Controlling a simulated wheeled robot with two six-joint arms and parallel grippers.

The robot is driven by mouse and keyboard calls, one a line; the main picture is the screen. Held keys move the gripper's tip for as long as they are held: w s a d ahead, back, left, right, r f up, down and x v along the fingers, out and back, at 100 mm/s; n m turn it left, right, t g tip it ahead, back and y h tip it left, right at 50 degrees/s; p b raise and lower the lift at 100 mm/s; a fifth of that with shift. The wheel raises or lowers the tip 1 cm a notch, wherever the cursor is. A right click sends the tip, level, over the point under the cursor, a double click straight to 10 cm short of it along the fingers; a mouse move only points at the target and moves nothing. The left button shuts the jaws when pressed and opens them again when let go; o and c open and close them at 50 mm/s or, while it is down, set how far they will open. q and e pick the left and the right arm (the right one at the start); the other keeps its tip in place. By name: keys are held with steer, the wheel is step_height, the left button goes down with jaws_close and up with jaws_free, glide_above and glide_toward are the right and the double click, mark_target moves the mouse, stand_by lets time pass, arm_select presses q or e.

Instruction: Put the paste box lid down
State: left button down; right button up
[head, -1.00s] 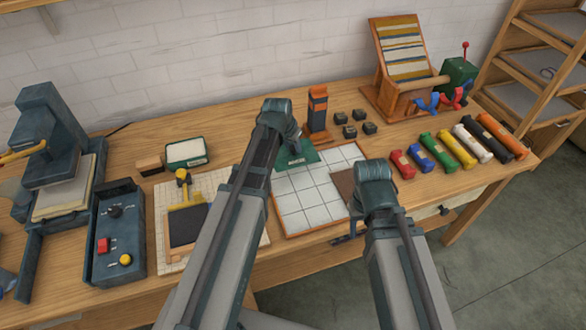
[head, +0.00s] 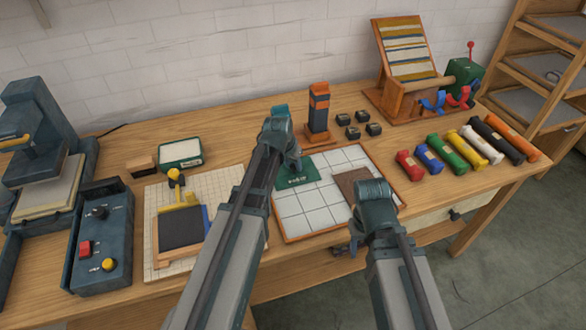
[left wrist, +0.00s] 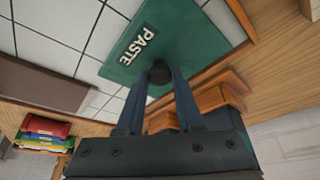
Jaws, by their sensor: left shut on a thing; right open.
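The paste box lid (head: 299,171) is a flat green plate with a white "PASTE" label. It is over the back left of the white tiled board (head: 313,206). In the left wrist view the lid (left wrist: 185,30) has a dark round knob (left wrist: 159,73), and my left gripper (left wrist: 160,75) is shut on that knob. I cannot tell whether the lid touches the tiles. In the head view my left gripper (head: 290,160) is mostly hidden by its own arm. The open paste box (head: 181,153), green with a pale filling, stands left of it. My right gripper (head: 350,245) is low at the table's front edge.
A brown square (head: 358,185) lies on the tiled board. An orange and dark upright block (head: 318,110) stands just behind the board. Small black blocks (head: 352,132) and coloured skeins (head: 457,151) lie to the right. A dark pad (head: 181,232) is at the left.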

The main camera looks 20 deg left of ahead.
arm_select(q)
steer(key=shift+r, duration=0.1)
steer(key=c, duration=0.5)
jaws_free()
steer(key=shift+c, duration=0.2)
steer(key=d+p+v, duration=0.1)
steer(key=p+v, duration=1)
steer(key=v, duration=0.1)
steer(key=s+d+g+y, duration=0.1)
steer(key=s+d+g, duration=0.1)
steer(key=s+d, duration=0.4)
steer(key=s+d+f+m+g+y, duration=0.1)
steer(key=s+d+g, duration=0.2)
steer(key=s+d, duration=0.4)
steer(key=s, duration=0.6)
steer(key=shift+f+m, duration=0.2)
steer(key=shift+m, duration=0.1)
steer(key=shift+d, duration=0.1)
